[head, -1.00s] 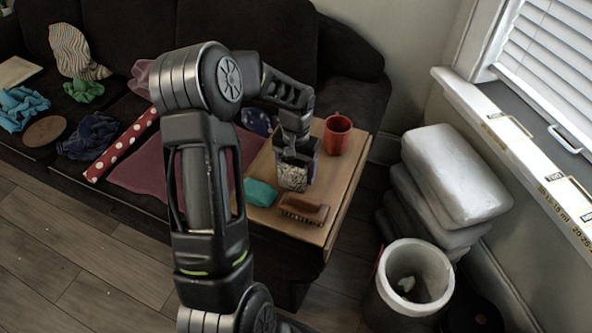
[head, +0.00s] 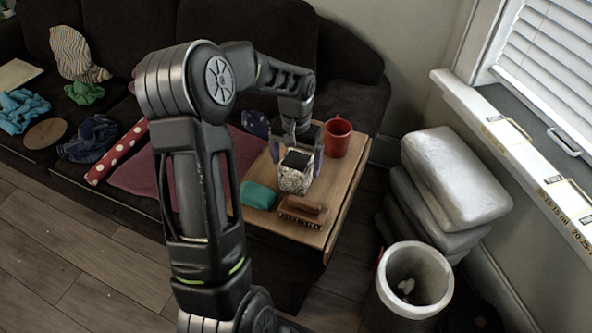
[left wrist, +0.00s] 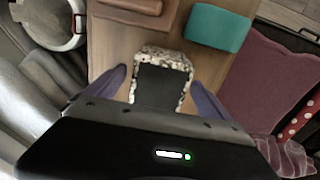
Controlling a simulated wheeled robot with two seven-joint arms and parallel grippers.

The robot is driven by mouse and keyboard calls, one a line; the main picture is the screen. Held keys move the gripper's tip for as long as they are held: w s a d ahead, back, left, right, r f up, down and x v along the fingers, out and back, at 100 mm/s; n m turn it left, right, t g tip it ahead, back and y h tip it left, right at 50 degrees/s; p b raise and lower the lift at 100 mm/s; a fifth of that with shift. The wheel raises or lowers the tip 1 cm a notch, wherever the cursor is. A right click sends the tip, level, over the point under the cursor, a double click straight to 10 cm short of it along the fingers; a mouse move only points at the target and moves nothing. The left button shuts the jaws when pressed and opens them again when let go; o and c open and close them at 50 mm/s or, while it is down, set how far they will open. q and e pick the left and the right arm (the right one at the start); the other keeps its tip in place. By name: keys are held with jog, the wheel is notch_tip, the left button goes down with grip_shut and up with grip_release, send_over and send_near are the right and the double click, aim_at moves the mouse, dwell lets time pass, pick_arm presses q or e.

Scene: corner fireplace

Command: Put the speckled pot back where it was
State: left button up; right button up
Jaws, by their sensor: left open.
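The speckled pot (head: 295,181), black and white with a dark top, stands upright on the wooden board (head: 335,205) at the right end of the sofa. My left gripper (head: 298,158) is above and around it, open. In the left wrist view the pot (left wrist: 180,60) sits between the two purple fingers, with a gap on each side. My own gripper body hides the near part of the pot there. My right gripper is not in view.
A red mug (head: 337,138) stands behind and to the right of the pot. A brown brush (head: 303,210) and a teal cloth-like item (head: 258,194) lie just in front. Grey cushions (head: 452,178) and a white bin (head: 416,283) are on the floor to the right.

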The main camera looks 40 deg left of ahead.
pick_arm(q)
notch_tip(320, 180, up, 7)
jog(key=shift+r, duration=0.15)
jog(key=shift+o, duration=0.4)
